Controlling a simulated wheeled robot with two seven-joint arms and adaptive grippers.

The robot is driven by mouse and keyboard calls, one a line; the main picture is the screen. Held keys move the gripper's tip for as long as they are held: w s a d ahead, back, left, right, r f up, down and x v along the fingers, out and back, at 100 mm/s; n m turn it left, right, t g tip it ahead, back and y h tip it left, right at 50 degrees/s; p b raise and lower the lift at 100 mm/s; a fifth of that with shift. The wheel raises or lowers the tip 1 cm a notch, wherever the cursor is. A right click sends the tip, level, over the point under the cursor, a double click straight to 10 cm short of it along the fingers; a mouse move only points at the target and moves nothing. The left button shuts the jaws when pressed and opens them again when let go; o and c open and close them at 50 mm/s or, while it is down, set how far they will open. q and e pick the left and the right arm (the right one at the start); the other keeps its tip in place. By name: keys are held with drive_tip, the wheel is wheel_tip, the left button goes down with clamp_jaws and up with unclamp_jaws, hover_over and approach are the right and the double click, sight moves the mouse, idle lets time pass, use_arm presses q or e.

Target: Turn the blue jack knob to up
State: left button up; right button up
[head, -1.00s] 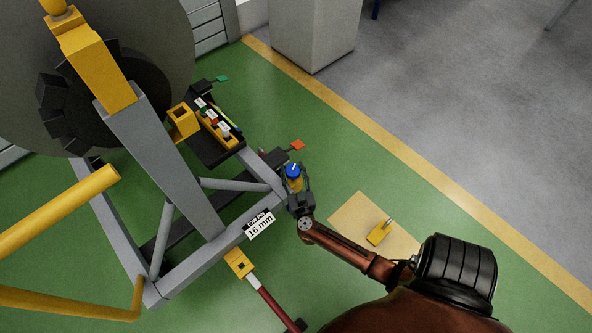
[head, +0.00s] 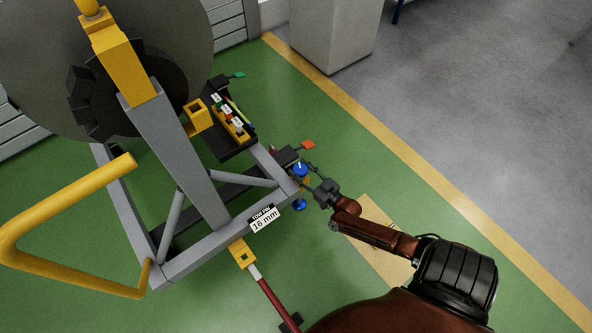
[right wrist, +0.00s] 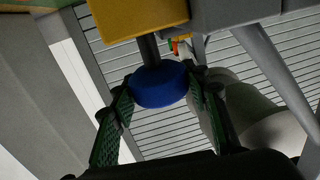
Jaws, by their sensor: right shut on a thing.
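The blue jack knob (head: 300,170) sits at the front right corner of the grey stand, by a yellow body. A small white mark shows on its top. In the right wrist view the knob (right wrist: 158,86) is a round blue disc on a dark stem by a yellow block (right wrist: 138,16). My right gripper (head: 304,176) reaches in from the right and is shut on the knob; its green-padded fingers (right wrist: 158,98) lie on either side of it. A second blue piece (head: 299,205) shows just below in the head view. My left gripper is out of view.
The grey stand (head: 187,258) carries a "16 mm" label (head: 264,219). An orange tag (head: 308,145) is just behind the knob. A yellow rail (head: 75,200) crosses the left. A tan mat (head: 378,262) lies partly under my right arm. Green floor at right is clear.

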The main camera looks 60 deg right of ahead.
drive_tip(key=n+y+b, duration=0.2)
drive_tip(key=y, duration=0.1)
drive_tip(key=f+n+y+b, duration=0.1)
drive_tip(key=n+y+b, duration=0.1)
drive_tip(key=y, duration=0.1)
drive_tip(key=shift+r+n+g+y+b, duration=0.1)
drive_tip(key=shift+n+g+y+b, duration=0.25)
drive_tip(key=shift+y, duration=0.45)
drive_tip(key=n+y, duration=0.2)
drive_tip(key=shift+r+g+y, duration=0.2)
drive_tip(key=shift+g+y, duration=0.1)
drive_tip(key=shift+g, duration=0.05)
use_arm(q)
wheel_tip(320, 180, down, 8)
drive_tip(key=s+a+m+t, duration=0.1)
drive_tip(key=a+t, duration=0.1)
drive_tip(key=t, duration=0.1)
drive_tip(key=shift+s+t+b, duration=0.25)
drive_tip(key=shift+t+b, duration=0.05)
use_arm(e)
drive_tip(key=shift+w+a+r+n+g+y, duration=0.1)
drive_tip(key=shift+n+g+y, duration=0.65)
drive_tip(key=shift+y, duration=0.4)
drive_tip(key=shift+r+n+g+y, duration=0.1)
drive_tip(key=shift+n+g+y, duration=0.45)
drive_tip(key=shift+n+y, duration=0.5)
